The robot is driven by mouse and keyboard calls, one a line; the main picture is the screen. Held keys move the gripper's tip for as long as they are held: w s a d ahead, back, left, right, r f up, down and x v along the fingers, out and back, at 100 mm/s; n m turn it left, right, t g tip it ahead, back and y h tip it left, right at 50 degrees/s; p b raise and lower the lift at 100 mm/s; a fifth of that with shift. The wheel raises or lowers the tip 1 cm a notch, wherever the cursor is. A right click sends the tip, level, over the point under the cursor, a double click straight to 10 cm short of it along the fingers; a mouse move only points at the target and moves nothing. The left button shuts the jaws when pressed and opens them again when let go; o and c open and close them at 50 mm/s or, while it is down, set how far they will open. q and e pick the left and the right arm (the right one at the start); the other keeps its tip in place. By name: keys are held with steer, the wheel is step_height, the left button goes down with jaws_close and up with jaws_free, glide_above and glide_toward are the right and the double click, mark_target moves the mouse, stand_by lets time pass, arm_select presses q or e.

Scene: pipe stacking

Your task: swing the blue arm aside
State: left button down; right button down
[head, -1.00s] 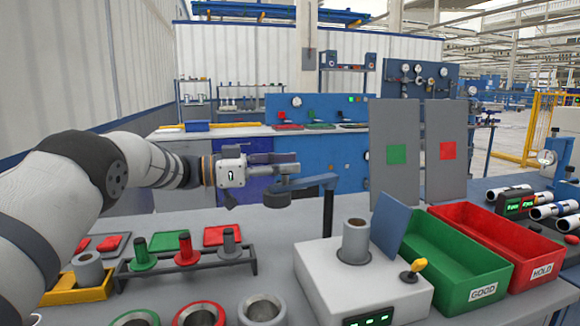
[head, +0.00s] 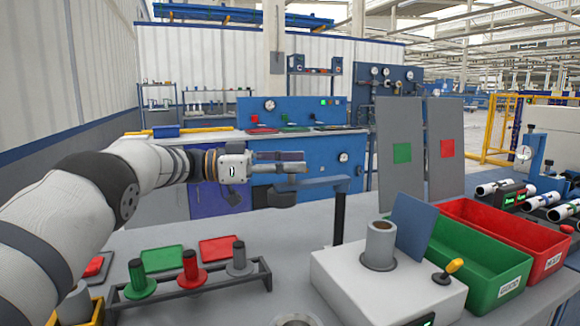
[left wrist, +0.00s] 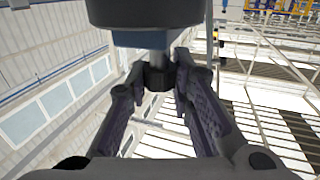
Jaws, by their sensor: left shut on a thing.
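The blue arm (head: 318,184) reaches left, level, from the top of a dark upright post (head: 339,217). A dark round block (head: 268,196) hangs under its left end. My left gripper (head: 297,162) lies level just above the arm, its fingers shut on the arm's small dark knob. In the left wrist view, the fingers (left wrist: 173,86) close on both sides of this knob (left wrist: 156,77), which joins by a grey stem to the blue arm (left wrist: 140,38). The exact finger contact is hard to see. My right gripper is not in view.
A rack (head: 195,277) holds coloured spools at the front left.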

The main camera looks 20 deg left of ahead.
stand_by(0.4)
arm_select(q)
steer(key=c, duration=1.4)
jaws_free()
steer(key=shift+w, duration=0.1)
steer(key=shift+a, duration=0.1)
steer(key=v, duration=1.2)
